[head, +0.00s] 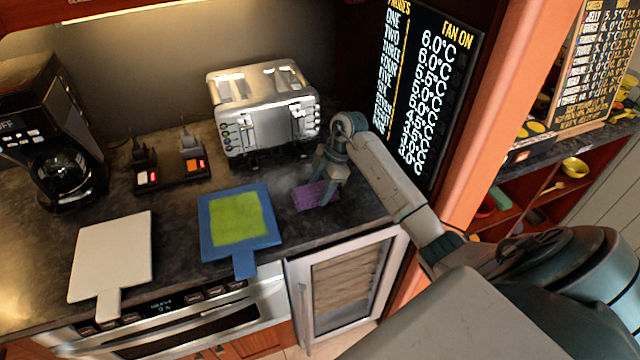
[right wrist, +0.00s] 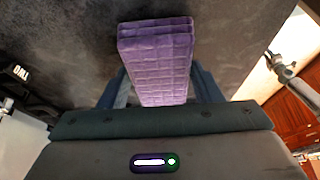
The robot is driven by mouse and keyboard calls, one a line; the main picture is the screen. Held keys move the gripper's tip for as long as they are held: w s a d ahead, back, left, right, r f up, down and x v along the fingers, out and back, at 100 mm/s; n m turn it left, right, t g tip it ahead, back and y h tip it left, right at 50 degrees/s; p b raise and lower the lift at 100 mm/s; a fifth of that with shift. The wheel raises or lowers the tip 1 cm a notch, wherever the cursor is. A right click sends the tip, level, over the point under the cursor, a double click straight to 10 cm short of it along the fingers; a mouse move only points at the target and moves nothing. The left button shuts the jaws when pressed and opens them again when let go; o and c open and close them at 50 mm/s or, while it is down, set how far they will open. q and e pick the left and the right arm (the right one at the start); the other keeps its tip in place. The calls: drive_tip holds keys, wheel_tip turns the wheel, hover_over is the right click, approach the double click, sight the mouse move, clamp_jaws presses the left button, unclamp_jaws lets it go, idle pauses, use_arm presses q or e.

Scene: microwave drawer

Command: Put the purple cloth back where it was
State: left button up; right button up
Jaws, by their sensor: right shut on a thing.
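The purple cloth (head: 314,196) is a small folded pad at the right part of the dark counter, near its front edge. My right gripper (head: 328,182) reaches down to it from above and is shut on it. In the right wrist view the cloth (right wrist: 158,60) shows a quilted face and sticks out between the two fingers of my right gripper (right wrist: 160,98). I cannot tell whether the cloth touches the counter. My left gripper is in neither view.
A silver toaster (head: 265,115) stands behind the cloth. A blue board with a green middle (head: 240,222) and a white board (head: 110,255) lie to the left. Farther left are two walkie-talkies on a base (head: 172,172) and a coffee maker (head: 60,150).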

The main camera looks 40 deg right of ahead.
drive_tip(key=shift+f, duration=0.1)
drive_tip(key=o, duration=1.1)
drive_tip(key=shift+d+r, duration=0.15)
drive_tip(key=shift+r, duration=0.15)
drive_tip(key=shift+b+v, duration=1.75)
drive_tip(key=shift+v, duration=4)
